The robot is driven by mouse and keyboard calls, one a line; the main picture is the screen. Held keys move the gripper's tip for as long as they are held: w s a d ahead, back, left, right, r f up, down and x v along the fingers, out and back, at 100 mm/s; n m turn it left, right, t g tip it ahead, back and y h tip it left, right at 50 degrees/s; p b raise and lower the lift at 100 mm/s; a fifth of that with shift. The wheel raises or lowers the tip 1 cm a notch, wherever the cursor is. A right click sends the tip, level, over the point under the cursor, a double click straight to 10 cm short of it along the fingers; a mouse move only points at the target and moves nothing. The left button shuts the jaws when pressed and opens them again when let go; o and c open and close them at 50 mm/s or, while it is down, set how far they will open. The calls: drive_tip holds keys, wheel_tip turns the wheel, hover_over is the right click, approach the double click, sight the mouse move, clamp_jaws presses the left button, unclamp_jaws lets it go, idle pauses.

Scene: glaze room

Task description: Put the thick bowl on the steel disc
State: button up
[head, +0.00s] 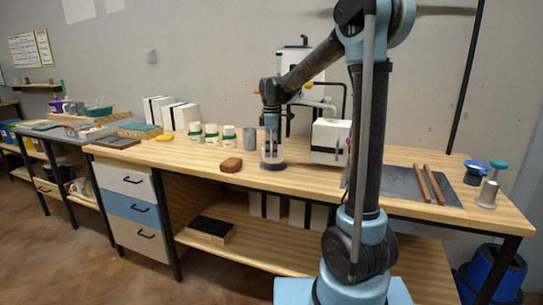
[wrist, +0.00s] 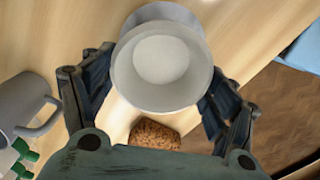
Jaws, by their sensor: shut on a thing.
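My gripper (wrist: 160,85) is shut on a pale, thick-walled bowl (wrist: 162,58), with one finger on each side of it. The bowl is empty, and I look into it from above. In the head view my gripper (head: 272,143) points down over the middle of the wooden bench, with the pale bowl (head: 273,155) between its fingers.
A brown sponge block (head: 231,164) lies just left of the bowl. A grey mug (head: 249,138) and several green-labelled jars (head: 212,133) stand behind to the left. A white box (head: 330,141) is close on the right. Wooden sticks (head: 428,185) lie on a grey slab (head: 400,181) farther right.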

drive_tip(key=shift+f, duration=1.1)
drive_tip(key=o, duration=1.3)
wheel_tip(320, 180, up, 12)
drive_tip(key=s+d+f+m, duration=0.2)
drive_tip(key=s+d+m, duration=0.2)
drive_tip(key=s+d, duration=0.4)
drive_tip(key=s+d+f+m, duration=0.4)
drive_tip(key=s+f, duration=0.2)
drive_tip(key=s, duration=0.2)
drive_tip(key=s+d+f+m+t, duration=0.1)
drive_tip(key=s+d+f+m, duration=0.4)
drive_tip(key=s+f, duration=0.2)
drive_tip(key=s+d+f+m+t, duration=0.1)
drive_tip(key=s+d+f+m, duration=0.4)
drive_tip(key=s, duration=0.5)
drive_tip(key=shift+f, duration=0.9)
